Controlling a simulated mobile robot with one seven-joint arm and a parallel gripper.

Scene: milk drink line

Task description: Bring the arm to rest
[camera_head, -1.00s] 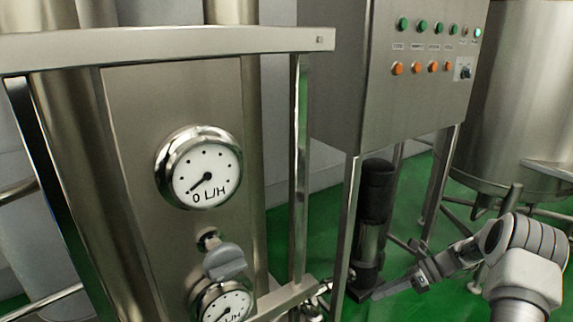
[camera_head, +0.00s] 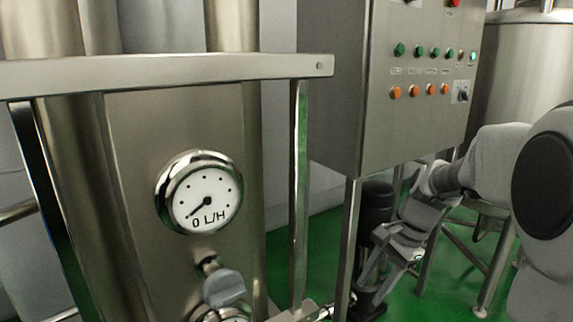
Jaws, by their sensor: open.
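My arm comes in from the right edge, bent, with its white links large and close to the camera. My gripper (camera_head: 368,278) hangs at its end, pointing down and left, in front of the dark pump motor (camera_head: 375,203) under the control box. The gripper is open, and I see nothing held in it. Its fingertips are small and partly lost against the dark pump parts. I cannot tell whether they touch anything.
A steel panel with a round gauge (camera_head: 201,192) reading 0 L/H and a grey valve knob (camera_head: 224,287) stands left, behind a steel rail (camera_head: 170,72). The control box (camera_head: 415,120) is above the gripper. A steel tank (camera_head: 525,70) stands right. Green floor shows between legs.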

